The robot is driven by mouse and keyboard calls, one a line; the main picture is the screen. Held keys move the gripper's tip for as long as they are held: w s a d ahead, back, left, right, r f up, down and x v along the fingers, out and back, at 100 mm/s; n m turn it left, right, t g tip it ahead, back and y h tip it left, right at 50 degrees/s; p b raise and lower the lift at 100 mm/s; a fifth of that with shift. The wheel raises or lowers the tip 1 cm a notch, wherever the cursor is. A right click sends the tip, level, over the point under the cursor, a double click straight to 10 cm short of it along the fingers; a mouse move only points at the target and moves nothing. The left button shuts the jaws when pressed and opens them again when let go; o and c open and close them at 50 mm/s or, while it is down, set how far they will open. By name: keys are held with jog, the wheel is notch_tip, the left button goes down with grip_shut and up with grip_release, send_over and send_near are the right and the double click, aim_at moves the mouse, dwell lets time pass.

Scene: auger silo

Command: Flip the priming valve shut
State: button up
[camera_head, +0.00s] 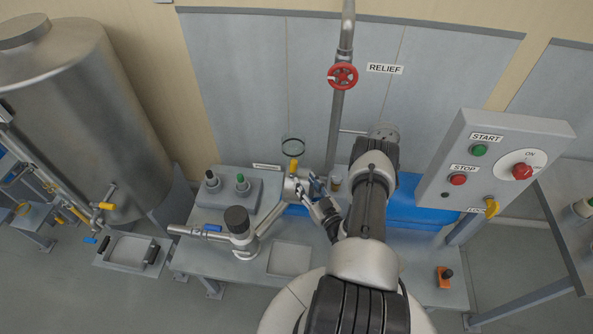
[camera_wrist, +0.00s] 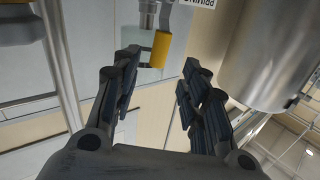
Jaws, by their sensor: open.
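The priming valve has a yellow handle (camera_head: 293,166) that stands up beside a metal pump body (camera_head: 291,187) at the back of the bench. A small label plate (camera_head: 267,167), too small to read there, sits to its left. In the wrist view the yellow handle (camera_wrist: 161,48) hangs beyond my fingertips, roughly between them, with part of a label (camera_wrist: 200,3) reading "PRIMING" upside down beside it. My gripper (camera_head: 315,186) is just right of the metal body in the head view; in the wrist view its jaws (camera_wrist: 158,75) are open and empty, apart from the handle.
A clear round glass (camera_head: 293,146) is just behind the handle. A pipe with a blue-handled valve (camera_head: 213,228) and a black-capped cylinder (camera_head: 238,219) stand left. A red RELIEF wheel (camera_head: 342,76) is on the back pipe. The START/STOP panel (camera_head: 540,135) is right, and a large tank (camera_head: 90,120) is far left.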

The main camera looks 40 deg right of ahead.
aim_at(295, 168)
jog(key=x, duration=0.7)
jog(key=shift+w+b, duration=0.2)
jog(key=shift+b, duration=0.15)
jog(key=shift+c, duration=0.2)
grip_shut()
